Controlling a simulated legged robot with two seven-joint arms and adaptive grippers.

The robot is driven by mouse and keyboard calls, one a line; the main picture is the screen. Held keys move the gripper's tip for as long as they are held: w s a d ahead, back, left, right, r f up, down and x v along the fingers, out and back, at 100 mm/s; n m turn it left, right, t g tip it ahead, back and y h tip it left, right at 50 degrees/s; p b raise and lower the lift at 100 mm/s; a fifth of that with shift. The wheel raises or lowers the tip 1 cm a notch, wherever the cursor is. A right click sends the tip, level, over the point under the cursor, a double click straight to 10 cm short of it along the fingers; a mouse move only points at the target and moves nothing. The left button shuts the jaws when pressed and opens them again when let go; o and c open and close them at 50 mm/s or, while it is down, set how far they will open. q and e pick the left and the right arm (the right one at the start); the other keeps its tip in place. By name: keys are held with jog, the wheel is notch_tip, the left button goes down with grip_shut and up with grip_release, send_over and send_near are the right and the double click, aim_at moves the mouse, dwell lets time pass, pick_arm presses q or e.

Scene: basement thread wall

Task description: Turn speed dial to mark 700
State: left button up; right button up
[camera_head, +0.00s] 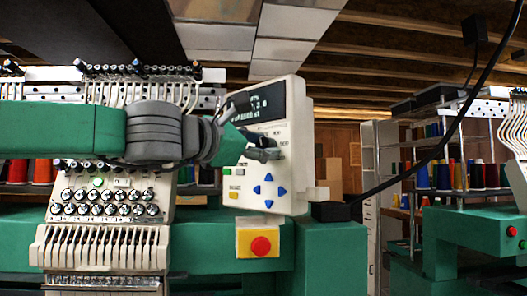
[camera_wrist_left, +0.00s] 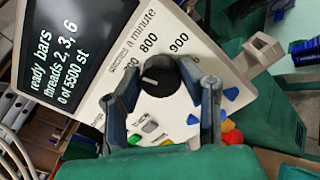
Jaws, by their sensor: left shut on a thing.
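The speed dial (camera_wrist_left: 160,76) is a round black knob with a short white pointer line, set on the white control panel (camera_wrist_left: 208,62). In the left wrist view, 800 and 900 are printed around it, and another number ending in 00 is partly hidden by a finger. The pointer lies on the knob's left part, toward that partly hidden number; I cannot tell the exact reading. My left gripper (camera_wrist_left: 161,70) has a finger on each side of the dial and is shut on it. In the head view my left gripper (camera_head: 264,147) covers the dial. My right gripper is out of view.
The panel has a black text screen (camera_wrist_left: 60,62), blue arrow buttons (camera_head: 269,190) and a red stop button (camera_head: 260,246) on a yellow box below. A green embroidery machine with needle heads (camera_head: 103,246) stands left. A black cable (camera_head: 432,153) crosses at right.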

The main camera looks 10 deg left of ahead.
pick_arm(q)
jog(key=shift+w+f+n+b, duration=0.15)
jog(key=shift+f+n+b, duration=0.25)
jog(key=shift+n, duration=0.6)
jog(key=shift+f, duration=0.15)
jog(key=o, duration=1.1)
jog(key=shift+o, duration=0.2)
jog(key=shift+w+a, duration=0.1)
jog(key=shift+r, duration=0.2)
jog(key=v, duration=1.2)
jog(key=shift+a, duration=0.15)
